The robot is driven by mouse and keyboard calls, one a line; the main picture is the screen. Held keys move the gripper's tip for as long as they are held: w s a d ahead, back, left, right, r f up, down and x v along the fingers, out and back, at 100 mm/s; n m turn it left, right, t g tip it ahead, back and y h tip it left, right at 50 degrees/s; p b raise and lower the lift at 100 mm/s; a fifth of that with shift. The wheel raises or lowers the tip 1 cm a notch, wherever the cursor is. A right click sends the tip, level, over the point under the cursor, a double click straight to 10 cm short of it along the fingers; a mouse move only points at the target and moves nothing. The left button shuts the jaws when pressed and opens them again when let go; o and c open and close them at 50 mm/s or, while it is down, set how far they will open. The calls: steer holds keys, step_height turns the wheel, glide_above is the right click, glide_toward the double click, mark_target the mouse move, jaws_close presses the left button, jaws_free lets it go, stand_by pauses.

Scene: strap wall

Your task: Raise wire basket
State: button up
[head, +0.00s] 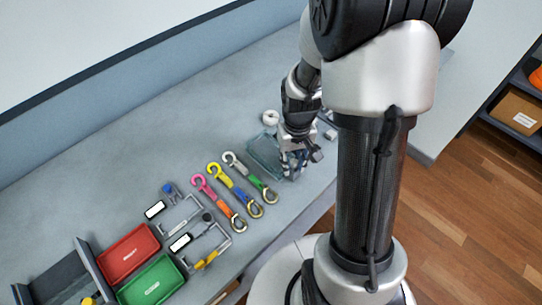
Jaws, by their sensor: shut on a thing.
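A shallow grey-green box shape, seemingly the wire basket (264,153), is on the grey bench towards the right. Its mesh is too small to make out. My gripper (293,167) points down at its right side, with the fingers shut at its near right edge. My gripper and wrist hide that side of the basket. I cannot tell whether the basket touches the bench.
Pink, yellow and white hooks with straps (233,186) lie left of the basket. Further left are small tools, a red tray (128,252) and a green tray (151,284). A white roll (270,118) stands behind the basket. The bench's back left is clear.

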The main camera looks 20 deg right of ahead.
steer(key=shift+d+r, duration=0.1)
steer(key=shift+d, duration=0.05)
steer(key=shift+r+p, duration=1.75)
steer(key=shift+r, duration=0.25)
steer(key=shift+w, duration=0.1)
steer(key=o, duration=0.5)
steer(key=shift+d, duration=0.1)
steer(key=shift+c, duration=0.2)
steer(key=shift+o, duration=0.6)
steer(key=shift+d, duration=0.15)
steer(key=shift+a+r, duration=0.1)
steer(key=shift+a, duration=0.1)
